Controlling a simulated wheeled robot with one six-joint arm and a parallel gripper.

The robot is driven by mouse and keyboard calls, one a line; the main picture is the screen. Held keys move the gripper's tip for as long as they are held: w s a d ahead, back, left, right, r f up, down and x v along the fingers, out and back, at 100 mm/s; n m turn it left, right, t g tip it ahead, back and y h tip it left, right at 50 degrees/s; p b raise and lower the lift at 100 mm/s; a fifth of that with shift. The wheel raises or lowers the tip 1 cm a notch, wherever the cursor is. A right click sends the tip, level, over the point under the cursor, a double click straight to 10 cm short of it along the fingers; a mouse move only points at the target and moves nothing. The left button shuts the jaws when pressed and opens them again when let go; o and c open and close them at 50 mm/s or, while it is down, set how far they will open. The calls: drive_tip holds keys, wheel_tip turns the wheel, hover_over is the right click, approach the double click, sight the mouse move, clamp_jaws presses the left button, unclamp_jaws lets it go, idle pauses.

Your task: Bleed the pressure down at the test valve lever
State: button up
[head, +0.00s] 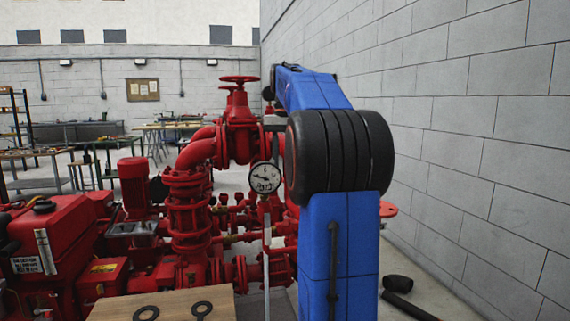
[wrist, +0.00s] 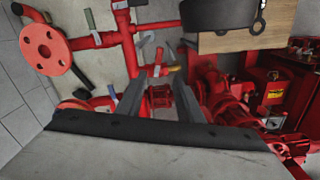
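In the wrist view my gripper (wrist: 160,76) shows two grey fingers with a gap between them and nothing held. They point toward red pipework (wrist: 132,50). Several small levers sit on these pipes: a pale one (wrist: 91,19) at upper left, a blue one (wrist: 112,93) left of the fingers and a yellow one (wrist: 176,69) just by the right finger. I cannot tell which is the test valve lever, or whether a finger touches one. In the head view a white-faced pressure gauge (head: 265,178) stands beside my blue arm, which hides my gripper.
A red valve with a handwheel (head: 240,79) rises behind the gauge. A wooden tabletop (head: 165,304) with black rings is in front. A block wall (head: 470,150) runs close along the right. A round red flange (wrist: 47,49) projects at left in the wrist view.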

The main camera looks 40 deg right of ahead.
drive_tip(key=c, duration=0.5)
drive_tip(key=shift+s+d+f+m, duration=0.2)
drive_tip(key=shift+d+f+m, duration=0.05)
drive_tip(key=shift+f+m, duration=0.05)
clamp_jaws()
drive_tip(key=m+t+y, duration=0.2)
drive_tip(key=m+y, duration=0.2)
drive_tip(key=m, duration=0.4)
approach(286, 221)
drive_tip(key=s+d+r, duration=0.1)
drive_tip(key=s+r, duration=0.2)
drive_tip(key=r, duration=0.1)
drive_tip(key=s+d+f+m+t+y, duration=0.2)
drive_tip(key=s+d+f+m+t, duration=0.3)
drive_tip(key=m, duration=0.4)
drive_tip(key=shift+g, duration=0.3)
drive_tip(key=x, duration=0.7)
drive_tip(key=shift+s+a+f, duration=0.15)
drive_tip(key=shift+f, duration=0.25)
drive_tip(key=shift+w+a+f, duration=0.15)
drive_tip(key=shift+w+a, duration=0.65)
drive_tip(key=shift+w+a+f, duration=0.1)
drive_tip(key=shift+w+a, duration=0.7)
drive_tip(key=shift+w, duration=0.05)
